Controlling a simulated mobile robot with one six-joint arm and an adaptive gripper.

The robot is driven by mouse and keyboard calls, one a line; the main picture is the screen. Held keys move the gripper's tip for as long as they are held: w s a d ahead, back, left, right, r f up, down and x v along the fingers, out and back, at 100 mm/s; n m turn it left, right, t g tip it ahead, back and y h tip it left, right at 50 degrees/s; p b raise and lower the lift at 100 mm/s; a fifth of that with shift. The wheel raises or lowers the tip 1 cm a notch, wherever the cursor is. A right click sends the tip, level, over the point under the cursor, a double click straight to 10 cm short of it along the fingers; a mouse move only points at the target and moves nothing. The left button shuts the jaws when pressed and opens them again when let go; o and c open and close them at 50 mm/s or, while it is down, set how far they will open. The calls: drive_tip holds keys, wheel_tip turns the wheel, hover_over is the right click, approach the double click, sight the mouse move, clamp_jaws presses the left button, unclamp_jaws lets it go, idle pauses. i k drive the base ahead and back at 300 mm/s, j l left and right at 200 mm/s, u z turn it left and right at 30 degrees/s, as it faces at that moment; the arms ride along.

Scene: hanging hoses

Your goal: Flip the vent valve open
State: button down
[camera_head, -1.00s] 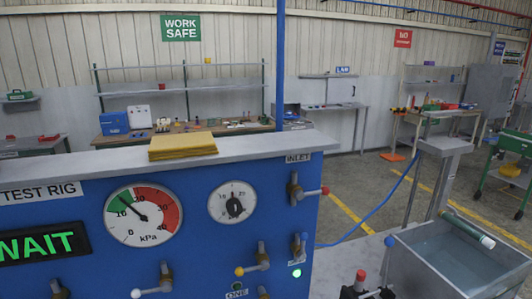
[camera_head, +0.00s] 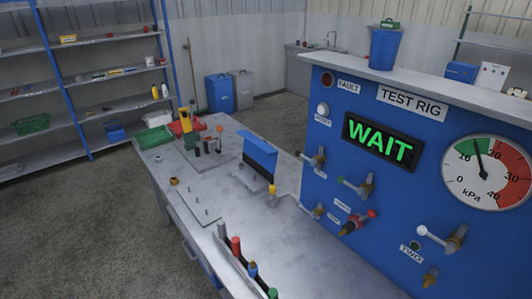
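The blue test rig panel (camera_head: 330,187) stands at the right, with a lit green WAIT display (camera_head: 380,142). Several valves with brass bodies show on it. The small labels by most valves are too small to read, so I cannot tell which is the vent valve. The pressure gauge (camera_head: 487,174) has its needle between 10 and 20. My gripper is not in view.
Blue shelving (camera_head: 75,90) stands at the far left. The floor (camera_head: 80,215) left of the bench is clear.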

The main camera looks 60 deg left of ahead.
sight(314, 162)
drive_tip(key=j+u, duration=0.4)
drive_tip(key=k+j+u, duration=0.1)
drive_tip(key=j+u, duration=0.5)
drive_tip(key=u, duration=0.25)
drive_tip(key=i+j, duration=0.1)
drive_tip(key=j, duration=0.25)
drive_tip(key=i+j, duration=0.1)
drive_tip(key=j, duration=0.3)
drive_tip(key=i+l+z, duration=0.2)
drive_tip(key=l+z, duration=0.15)
